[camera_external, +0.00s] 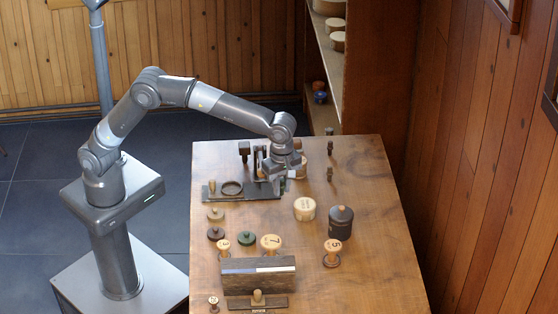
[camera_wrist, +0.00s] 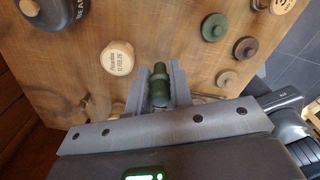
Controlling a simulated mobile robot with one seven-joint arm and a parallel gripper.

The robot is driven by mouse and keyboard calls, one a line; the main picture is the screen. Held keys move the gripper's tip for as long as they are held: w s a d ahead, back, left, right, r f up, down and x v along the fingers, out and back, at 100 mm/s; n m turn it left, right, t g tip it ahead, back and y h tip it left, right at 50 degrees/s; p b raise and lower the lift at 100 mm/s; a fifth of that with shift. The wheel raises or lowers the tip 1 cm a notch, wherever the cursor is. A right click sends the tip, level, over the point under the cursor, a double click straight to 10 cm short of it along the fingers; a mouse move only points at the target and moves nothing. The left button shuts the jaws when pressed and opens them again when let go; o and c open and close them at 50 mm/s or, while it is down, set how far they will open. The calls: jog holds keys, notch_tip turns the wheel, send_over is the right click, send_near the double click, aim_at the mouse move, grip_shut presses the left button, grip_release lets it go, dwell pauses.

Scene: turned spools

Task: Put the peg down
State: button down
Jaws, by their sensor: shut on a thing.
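My gripper (camera_external: 285,179) is above the far part of the wooden table (camera_external: 370,270), close to a dark plate. In the wrist view, my gripper (camera_wrist: 160,92) is shut on a dark green peg (camera_wrist: 159,84) with a rounded end that points away from the camera. The peg's lower part is hidden by the fingers. In the external view I cannot make the peg out behind my gripper. How far the peg is above the table is not clear.
A dark plate (camera_external: 262,192) with a ring lies beside my gripper. A pale cylinder (camera_external: 305,209) and a dark canister (camera_external: 341,224) stand nearby. Knobbed discs, including a green one (camera_external: 247,239), numbered spools and a long block (camera_external: 258,281) fill the near left.

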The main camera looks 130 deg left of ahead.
send_over(305, 204)
notch_tip(305, 204, down, 6)
jog(key=shift+f, duration=2.25)
jog(key=shift+f, duration=0.1)
jog(key=c, duration=1.3)
grip_release()
